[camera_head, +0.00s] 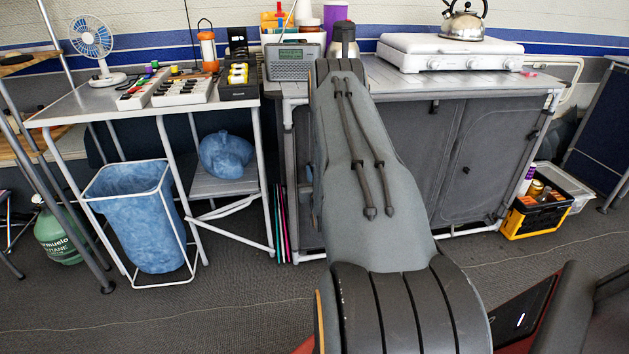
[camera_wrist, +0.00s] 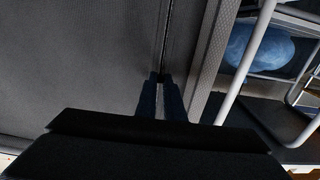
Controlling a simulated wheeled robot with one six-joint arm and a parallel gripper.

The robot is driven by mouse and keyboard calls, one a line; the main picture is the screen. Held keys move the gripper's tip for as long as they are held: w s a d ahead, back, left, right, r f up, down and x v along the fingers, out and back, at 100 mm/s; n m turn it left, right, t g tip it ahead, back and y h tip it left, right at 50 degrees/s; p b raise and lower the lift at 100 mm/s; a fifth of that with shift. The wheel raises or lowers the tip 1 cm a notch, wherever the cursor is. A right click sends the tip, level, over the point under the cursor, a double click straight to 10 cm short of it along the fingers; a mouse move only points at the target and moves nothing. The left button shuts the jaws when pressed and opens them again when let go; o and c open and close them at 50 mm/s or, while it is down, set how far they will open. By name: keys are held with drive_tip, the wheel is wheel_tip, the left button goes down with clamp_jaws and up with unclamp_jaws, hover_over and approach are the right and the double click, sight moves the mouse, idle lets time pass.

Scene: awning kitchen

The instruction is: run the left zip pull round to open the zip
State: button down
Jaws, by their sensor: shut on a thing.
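The grey fabric-fronted cabinet (camera_head: 425,150) stands behind my arm in the head view. In the wrist view, its grey front panel (camera_wrist: 80,60) fills the left and middle. A dark zip line (camera_wrist: 169,35) runs down the panel's right side, beside the frame edge, to my fingertips. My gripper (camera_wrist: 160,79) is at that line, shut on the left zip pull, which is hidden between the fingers. My arm hides the gripper and the left part of the cabinet front in the head view.
A white-framed table (camera_head: 100,105) with a blue bin (camera_head: 135,215) stands left of the cabinet. A blue bag (camera_head: 226,155) lies on its lower shelf, close to the gripper side. A yellow-black crate (camera_head: 535,215) sits at the right. The worktop carries a stove (camera_head: 450,52).

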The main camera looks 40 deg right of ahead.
wheel_tip(320, 180, up, 19)
drive_tip(key=p, duration=0.9)
drive_tip(key=shift+f, duration=0.15)
drive_tip(key=c, duration=2)
unclamp_jaws()
drive_tip(key=shift+o, duration=0.7)
drive_tip(key=v, duration=0.7)
drive_tip(key=shift+s+a, duration=0.2)
drive_tip(key=shift+s, duration=0.1)
